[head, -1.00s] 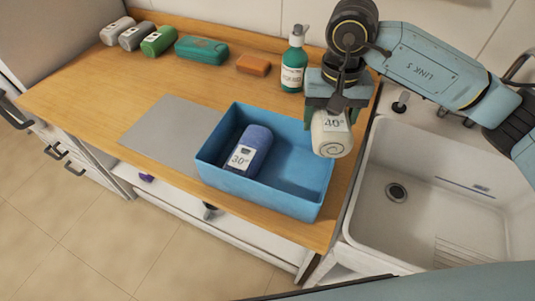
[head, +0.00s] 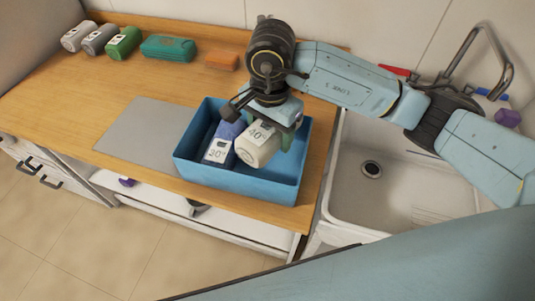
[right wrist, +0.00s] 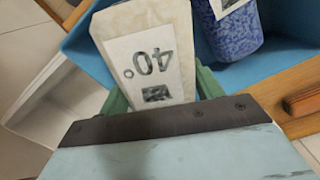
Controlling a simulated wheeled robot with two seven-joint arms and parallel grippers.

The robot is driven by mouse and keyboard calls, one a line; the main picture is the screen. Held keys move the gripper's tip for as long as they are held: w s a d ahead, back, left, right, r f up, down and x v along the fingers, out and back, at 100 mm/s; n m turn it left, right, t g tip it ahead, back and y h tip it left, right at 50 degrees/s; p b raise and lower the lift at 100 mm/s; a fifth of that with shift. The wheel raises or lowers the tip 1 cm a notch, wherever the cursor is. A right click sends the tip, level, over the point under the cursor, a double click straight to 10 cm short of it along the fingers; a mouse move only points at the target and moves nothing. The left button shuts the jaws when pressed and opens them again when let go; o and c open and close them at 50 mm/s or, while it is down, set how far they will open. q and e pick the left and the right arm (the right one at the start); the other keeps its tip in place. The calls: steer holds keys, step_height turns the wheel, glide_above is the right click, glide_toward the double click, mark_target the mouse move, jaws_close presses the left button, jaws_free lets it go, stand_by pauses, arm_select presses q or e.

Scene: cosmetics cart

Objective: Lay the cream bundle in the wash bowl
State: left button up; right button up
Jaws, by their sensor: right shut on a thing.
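The cream bundle (head: 257,146) has a white label reading 40°. My right gripper (head: 272,125) is shut on it and holds it inside the outline of the blue wash bowl (head: 238,186). Whether the bundle touches the bowl's floor I cannot tell. A blue bundle (head: 224,138) labelled 30° lies in the bowl, just left of the cream one. In the right wrist view the cream bundle (right wrist: 145,25) sits between the green fingers, with the blue bundle (right wrist: 232,35) beside it and the bowl wall (right wrist: 88,45) behind. My left gripper is not in view.
Grey, green and teal items line the back left of the wooden counter, with an orange block (head: 222,61). A grey mat (head: 150,133) lies left of the bowl. A white sink (head: 350,195) with a tap (head: 490,50) is at the right.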

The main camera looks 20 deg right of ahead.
mark_target(270, 164)
step_height(270, 164, down, 9)
stand_by(0.4)
steer(key=shift+f, duration=0.2)
steer(key=o, duration=1.3)
step_height(270, 164, up, 12)
steer(key=shift+r, duration=0.2)
